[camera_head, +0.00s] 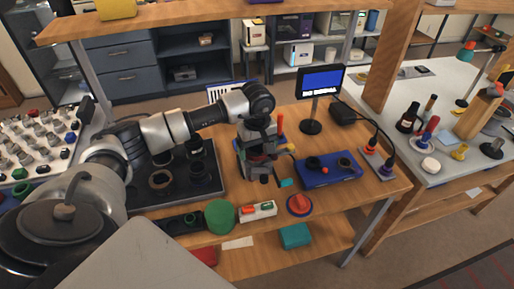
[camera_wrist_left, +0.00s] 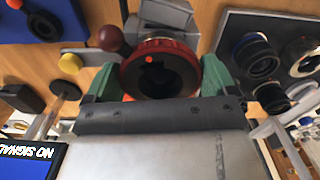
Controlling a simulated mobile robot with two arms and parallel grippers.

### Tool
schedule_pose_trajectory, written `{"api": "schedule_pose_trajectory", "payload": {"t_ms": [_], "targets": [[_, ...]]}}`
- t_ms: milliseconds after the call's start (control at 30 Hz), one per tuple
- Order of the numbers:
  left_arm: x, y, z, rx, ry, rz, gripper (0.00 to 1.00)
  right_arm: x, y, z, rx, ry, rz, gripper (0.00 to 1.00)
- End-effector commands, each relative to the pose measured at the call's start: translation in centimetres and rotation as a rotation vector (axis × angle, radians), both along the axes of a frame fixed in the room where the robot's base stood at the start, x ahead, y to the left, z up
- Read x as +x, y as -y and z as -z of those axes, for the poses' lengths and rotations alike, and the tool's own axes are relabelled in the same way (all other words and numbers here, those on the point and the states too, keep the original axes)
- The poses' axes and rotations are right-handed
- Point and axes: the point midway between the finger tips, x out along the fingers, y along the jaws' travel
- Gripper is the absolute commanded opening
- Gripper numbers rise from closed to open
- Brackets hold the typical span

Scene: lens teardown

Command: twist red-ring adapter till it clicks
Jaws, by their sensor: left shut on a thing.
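The red-ring adapter (camera_wrist_left: 188,58) is a dark round part with a red ring and a small orange-red dot, facing the camera in the left wrist view. It sits at a grey clamp-like fixture (camera_wrist_left: 165,14). My left gripper (camera_wrist_left: 160,72) has its green fingers on both sides of the ring and is shut on it. In the head view my left gripper (camera_head: 260,160) points down at the fixture in the middle of the bench, and the adapter cannot be made out there. My right gripper is not in view.
A lever with a dark red ball (camera_wrist_left: 110,38) and a yellow knob (camera_wrist_left: 70,63) sit close beside the fingers. A black tray (camera_head: 212,180) with lens parts lies left, a blue tray (camera_head: 345,177) right. A monitor (camera_head: 321,81) reading "NO SIGNAL" stands behind.

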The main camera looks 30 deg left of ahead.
Motion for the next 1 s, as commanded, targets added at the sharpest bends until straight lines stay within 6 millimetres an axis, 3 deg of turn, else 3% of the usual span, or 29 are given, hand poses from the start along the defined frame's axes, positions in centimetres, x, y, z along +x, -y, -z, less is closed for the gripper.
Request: {"api": "schedule_pose_trajectory", "payload": {"t_ms": [400,933,1000], "targets": [[-0.1,-0.1,0.2,0.002,0.001,0.198,0.6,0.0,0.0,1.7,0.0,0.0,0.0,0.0],[-0.1,-0.1,0.1,0.0,0.001,0.257,0.6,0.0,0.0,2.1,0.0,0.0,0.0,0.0],[-0.1,-0.1,0.1,0.001,0.001,0.286,0.52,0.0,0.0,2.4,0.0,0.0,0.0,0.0]]}}
